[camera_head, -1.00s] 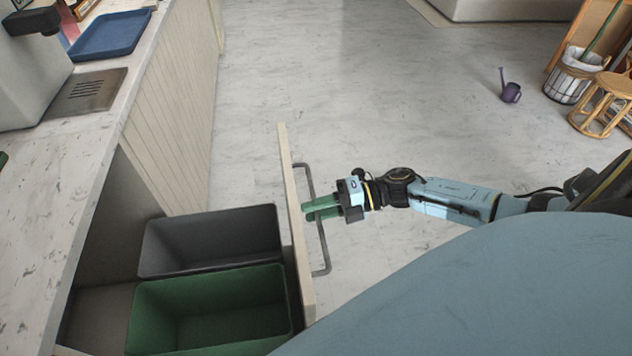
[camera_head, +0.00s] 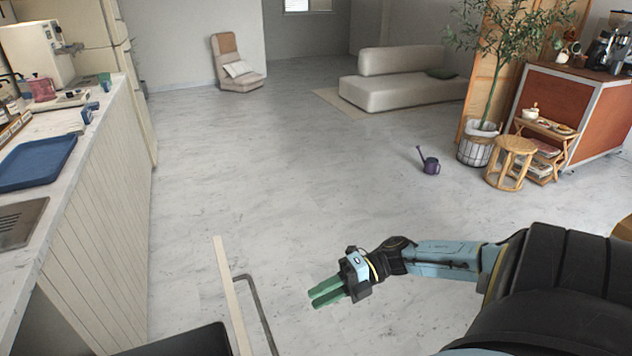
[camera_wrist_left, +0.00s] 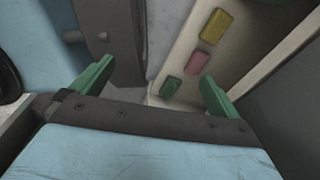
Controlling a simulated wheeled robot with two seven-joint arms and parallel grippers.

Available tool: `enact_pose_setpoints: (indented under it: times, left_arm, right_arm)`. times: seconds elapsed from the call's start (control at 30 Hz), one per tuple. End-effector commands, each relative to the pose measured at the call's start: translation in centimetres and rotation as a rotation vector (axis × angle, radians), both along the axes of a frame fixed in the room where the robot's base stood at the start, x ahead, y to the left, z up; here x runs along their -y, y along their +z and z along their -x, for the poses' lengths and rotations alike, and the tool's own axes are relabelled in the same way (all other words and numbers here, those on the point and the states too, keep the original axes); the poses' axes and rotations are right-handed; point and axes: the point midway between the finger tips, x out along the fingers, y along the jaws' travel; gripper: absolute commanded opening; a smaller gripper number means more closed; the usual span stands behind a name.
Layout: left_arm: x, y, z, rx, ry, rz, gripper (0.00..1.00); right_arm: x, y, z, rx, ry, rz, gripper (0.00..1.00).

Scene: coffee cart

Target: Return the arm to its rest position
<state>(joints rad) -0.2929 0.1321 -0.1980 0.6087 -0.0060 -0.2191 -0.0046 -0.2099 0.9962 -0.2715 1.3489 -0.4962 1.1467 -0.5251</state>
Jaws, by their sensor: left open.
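My right gripper (camera_head: 322,294) has green fingers with a narrow gap between them. It is empty, over the floor to the right of the drawer front and its grey bar handle (camera_head: 262,312), clear of both. Its arm reaches in from the right. The drawer front (camera_head: 231,298) stands out from the counter. A dark bin edge (camera_head: 190,342) shows behind it at the bottom.
The counter (camera_head: 62,205) at left bears a blue tray (camera_head: 36,163). A purple watering can (camera_head: 430,165) stands on the floor near a rattan stool (camera_head: 512,160). The middle floor is clear. Yellow (camera_wrist_left: 216,25) and pink (camera_wrist_left: 199,61) blocks show in the wrist view.

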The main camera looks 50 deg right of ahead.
Motion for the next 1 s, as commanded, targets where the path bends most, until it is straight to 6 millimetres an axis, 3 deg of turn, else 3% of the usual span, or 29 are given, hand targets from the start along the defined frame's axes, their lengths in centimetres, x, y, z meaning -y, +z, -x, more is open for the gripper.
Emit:
enact_pose_setpoints:
  times: [0.43,0.57,0.67,0.77,0.87,1.0]
  left_arm:
    - [0.0,0.0,0.0,0.0,0.0,0.0,1.0]
    - [0.0,0.0,0.0,0.0,0.0,0.0,1.0]
    - [0.0,0.0,0.0,0.0,0.0,0.0,1.0]
    - [0.0,0.0,0.0,0.0,0.0,0.0,1.0]
    - [0.0,0.0,0.0,0.0,0.0,0.0,1.0]
    - [0.0,0.0,0.0,0.0,0.0,0.0,1.0]
  right_arm:
    - [0.0,0.0,0.0,-0.001,-0.002,0.0,0.28]
    - [0.3,-1.6,-0.7,-0.04,-0.093,-0.02,0.28]
    - [1.4,-5.4,-1.7,-0.144,-0.306,-0.068,0.28]
    - [3.1,-11.8,-1.6,-0.329,-0.62,-0.139,0.28]
    - [4.2,-19.1,0.7,-0.551,-0.935,-0.21,0.28]
    - [3.6,-27.9,6.9,-0.849,-1.29,-0.273,0.28]
